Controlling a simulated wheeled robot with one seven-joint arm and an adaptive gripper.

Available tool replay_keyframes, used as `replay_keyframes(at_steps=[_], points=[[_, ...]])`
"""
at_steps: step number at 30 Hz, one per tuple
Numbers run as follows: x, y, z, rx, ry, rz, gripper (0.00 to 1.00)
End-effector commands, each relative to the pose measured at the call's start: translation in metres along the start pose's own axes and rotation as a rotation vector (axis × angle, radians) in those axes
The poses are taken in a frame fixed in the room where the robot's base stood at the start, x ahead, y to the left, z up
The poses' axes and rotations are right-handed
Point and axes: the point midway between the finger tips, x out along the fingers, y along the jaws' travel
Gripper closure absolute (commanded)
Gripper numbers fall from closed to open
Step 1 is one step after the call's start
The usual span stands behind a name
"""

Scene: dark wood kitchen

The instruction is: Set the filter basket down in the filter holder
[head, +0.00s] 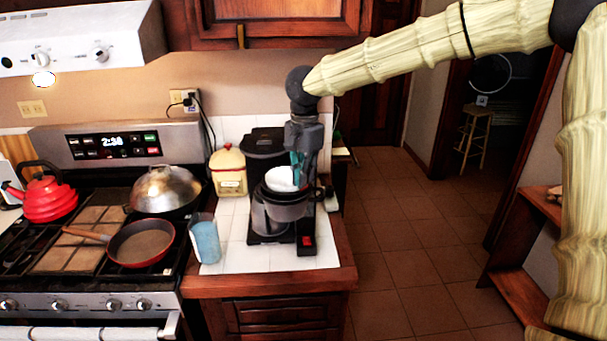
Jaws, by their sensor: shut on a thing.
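The filter basket (280,180) is a white, round cup at the coffee maker in the head view. My gripper (299,181), with teal fingers, points down from above and is shut on the right side of the basket. The dark grey filter holder (282,211) is right below the basket, at the front of the black coffee maker (266,143). The basket's lower part is hidden by the holder's rim. I cannot tell whether the basket touches the holder's bottom.
A blue cup (206,241) stands left of the coffee maker and a cream canister (228,173) behind it. The white-tiled counter (228,258) is clear in front. The stove (85,240) with a pan (141,243) is left. The tiled floor is open at right.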

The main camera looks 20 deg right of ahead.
Motion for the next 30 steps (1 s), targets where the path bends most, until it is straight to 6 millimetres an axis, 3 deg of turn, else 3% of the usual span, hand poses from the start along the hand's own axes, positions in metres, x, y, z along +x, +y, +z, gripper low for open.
replay_keyframes(at_steps=[19, 21, 23, 30], points=[[0.013, 0.000, 0.000, 0.000, -0.001, 0.001, 1.00], [0.013, 0.000, 0.000, 0.000, 0.000, 0.001, 0.82], [0.013, 0.000, 0.000, 0.000, 0.000, 0.001, 0.73], [0.013, 0.000, 0.000, 0.000, 0.000, 0.001, 0.73]])
